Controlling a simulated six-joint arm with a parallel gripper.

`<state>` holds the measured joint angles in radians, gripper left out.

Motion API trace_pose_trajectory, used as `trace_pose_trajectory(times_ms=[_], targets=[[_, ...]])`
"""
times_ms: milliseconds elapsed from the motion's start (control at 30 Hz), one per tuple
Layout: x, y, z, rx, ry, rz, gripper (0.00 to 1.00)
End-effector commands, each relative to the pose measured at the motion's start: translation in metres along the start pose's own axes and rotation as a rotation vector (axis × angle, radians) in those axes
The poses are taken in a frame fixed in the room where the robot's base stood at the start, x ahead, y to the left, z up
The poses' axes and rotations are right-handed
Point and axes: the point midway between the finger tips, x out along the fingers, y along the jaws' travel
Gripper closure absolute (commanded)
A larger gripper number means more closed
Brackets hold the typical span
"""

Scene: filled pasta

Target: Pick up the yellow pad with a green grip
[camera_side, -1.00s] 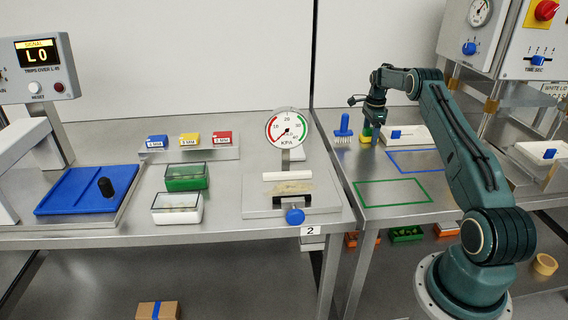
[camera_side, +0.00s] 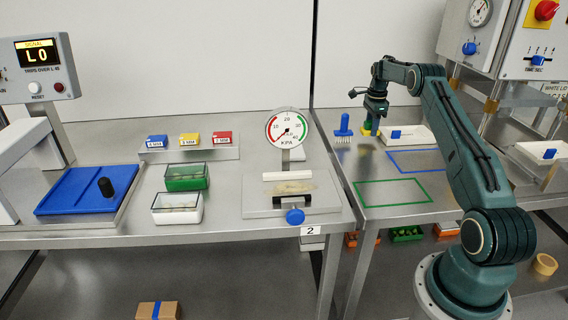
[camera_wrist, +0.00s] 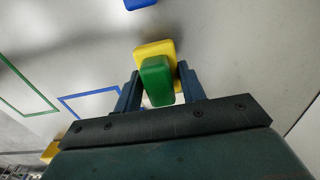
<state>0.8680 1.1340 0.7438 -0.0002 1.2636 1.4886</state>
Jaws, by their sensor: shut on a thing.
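The yellow pad (camera_wrist: 155,50) with its green grip (camera_wrist: 157,80) sits between the fingers of my gripper (camera_wrist: 157,82) in the wrist view. One finger is on each side, and my gripper is shut on it. In the side view, my gripper (camera_side: 373,121) is at the back of the right-hand table with the yellow pad (camera_side: 366,131) under it, partly hidden by the fingers. I cannot tell whether the pad touches the table.
A blue-handled brush (camera_side: 344,127) stands just left of the pad. Blue (camera_side: 415,162) and green (camera_side: 393,192) outlines mark clear table in front.

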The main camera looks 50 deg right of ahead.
Motion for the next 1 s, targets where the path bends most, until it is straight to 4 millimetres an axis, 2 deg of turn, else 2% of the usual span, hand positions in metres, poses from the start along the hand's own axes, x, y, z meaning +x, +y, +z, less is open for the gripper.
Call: trace_pose_trajectory(times_ms=[300, 500, 1000], targets=[[-0.050, -0.001, 0.000, 0.000, 0.000, -0.003, 0.82], [-0.069, -0.001, 0.000, 0.000, 0.000, -0.001, 0.82], [-0.073, 0.000, 0.000, 0.000, 0.000, 0.000, 0.82]])
